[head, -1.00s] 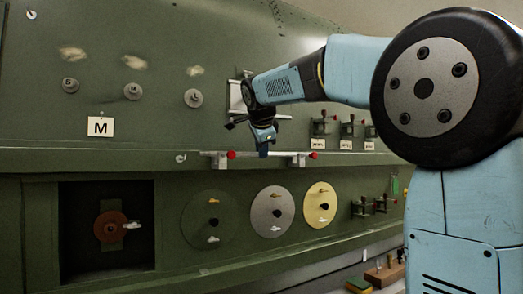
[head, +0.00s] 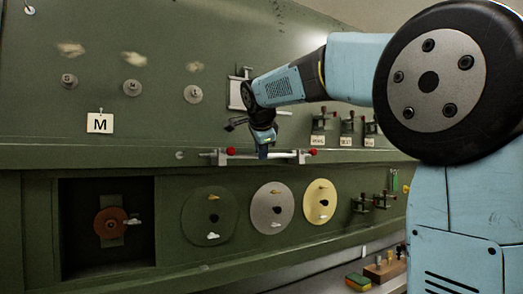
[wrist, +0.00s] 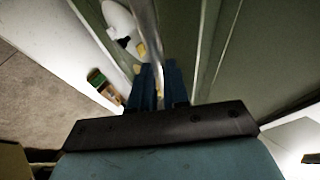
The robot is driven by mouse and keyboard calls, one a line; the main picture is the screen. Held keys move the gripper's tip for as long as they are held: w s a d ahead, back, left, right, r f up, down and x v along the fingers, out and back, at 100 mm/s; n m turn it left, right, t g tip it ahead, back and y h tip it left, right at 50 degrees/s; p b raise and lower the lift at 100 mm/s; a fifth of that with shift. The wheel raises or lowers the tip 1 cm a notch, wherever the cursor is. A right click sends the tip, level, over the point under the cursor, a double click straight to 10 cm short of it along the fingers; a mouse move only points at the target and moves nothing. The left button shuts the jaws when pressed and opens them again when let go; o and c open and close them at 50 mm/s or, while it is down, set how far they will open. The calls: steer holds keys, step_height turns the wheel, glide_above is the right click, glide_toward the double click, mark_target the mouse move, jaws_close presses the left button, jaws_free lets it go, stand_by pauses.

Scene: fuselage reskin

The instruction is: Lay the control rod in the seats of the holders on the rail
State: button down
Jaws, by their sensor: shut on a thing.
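The control rod (head: 270,155) is a thin grey bar lying level along the green rail in the head view. My gripper (head: 263,152) is shut on it near its middle, between the two holders. The left holder (head: 221,158) and the right holder (head: 301,157) each show a red knob. The rod lines up with both holders, but I cannot tell whether it rests in their seats or hovers just above or in front. In the wrist view the rod (wrist: 146,25) runs up from between my blue fingers (wrist: 160,88); the holders do not show clearly there.
The green rail ledge (head: 110,158) runs along the panel. Round discs (head: 270,209) and a dark recess (head: 75,220) lie below it. Several clamps (head: 347,128) with labels stand to the right. A white framed plate (head: 236,95) is behind my wrist.

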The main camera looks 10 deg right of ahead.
steer(key=shift+f, duration=0.25)
stand_by(0.3)
steer(key=c, duration=1)
jaws_free()
steer(key=shift+c, duration=0.2)
steer(key=v, duration=1.3)
steer(key=shift+s+r, duration=0.15)
steer(key=shift+s, duration=0.1)
steer(key=s+d+f+n+g, duration=0.1)
steer(key=s+d+f+n, duration=0.1)
steer(key=s+f+n, duration=0.3)
steer(key=s+d+f+n+g+y, duration=0.1)
steer(key=s+d+f+n, duration=0.2)
steer(key=s+f+n, duration=0.3)
steer(key=s+d+f+n+g+y, duration=0.1)
steer(key=s+f+n, duration=0.4)
steer(key=s+f, duration=0.8)
step_height(320, 180, down, 13)
steer(key=shift+s+d+g, duration=0.4)
steer(key=shift+d+g, duration=0.1)
steer(key=shift+d, duration=0.4)
